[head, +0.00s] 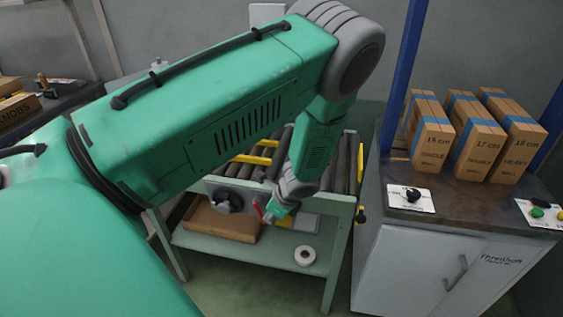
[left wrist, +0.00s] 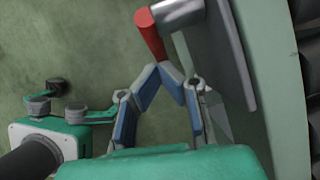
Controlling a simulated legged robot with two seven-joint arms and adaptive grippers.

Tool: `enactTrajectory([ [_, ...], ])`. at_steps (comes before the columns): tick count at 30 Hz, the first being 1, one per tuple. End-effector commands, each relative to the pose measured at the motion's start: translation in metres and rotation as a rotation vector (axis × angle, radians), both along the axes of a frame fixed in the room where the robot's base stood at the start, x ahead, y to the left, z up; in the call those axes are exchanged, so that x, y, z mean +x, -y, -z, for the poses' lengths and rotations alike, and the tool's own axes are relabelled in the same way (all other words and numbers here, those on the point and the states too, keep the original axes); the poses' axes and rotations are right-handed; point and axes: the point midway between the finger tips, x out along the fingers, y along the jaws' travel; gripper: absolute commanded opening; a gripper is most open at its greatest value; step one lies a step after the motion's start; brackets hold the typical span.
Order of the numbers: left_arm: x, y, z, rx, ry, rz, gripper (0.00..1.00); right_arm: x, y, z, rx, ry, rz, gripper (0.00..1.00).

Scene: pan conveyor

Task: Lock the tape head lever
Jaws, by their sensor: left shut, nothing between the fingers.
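The lever has a red handle (head: 257,209) and sits at the front of the roller conveyor. In the left wrist view the red handle (left wrist: 150,38) hangs from a grey metal cylinder (left wrist: 178,14) beside a dark grey plate. My left gripper (head: 270,216) is shut and empty, with its fingertips beside the red handle. In the left wrist view the blue-padded fingers (left wrist: 165,74) meet just below the handle's lower end. Whether they touch it, I cannot tell. My green arm hides part of the conveyor. My right gripper is not in view.
The conveyor (head: 343,165) has a lower shelf with a cardboard box (head: 220,220) and a white tape roll (head: 305,256). A grey cabinet (head: 420,270) at the right carries a knob panel (head: 411,197) and several labelled cartons (head: 432,140). A dark bench (head: 60,110) stands at the left.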

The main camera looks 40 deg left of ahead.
Motion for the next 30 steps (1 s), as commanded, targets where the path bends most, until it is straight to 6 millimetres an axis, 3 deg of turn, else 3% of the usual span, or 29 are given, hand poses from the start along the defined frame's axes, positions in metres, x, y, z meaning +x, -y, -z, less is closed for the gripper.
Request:
enactTrajectory([
  [8,-0.003,-0.0135,0.0072,-0.007,0.0,-0.002,0.0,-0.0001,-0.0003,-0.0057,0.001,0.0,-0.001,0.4],
  [30,-0.0037,-0.0117,0.0071,-0.003,0.002,-0.001,0.0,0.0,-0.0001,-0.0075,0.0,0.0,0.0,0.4],
])
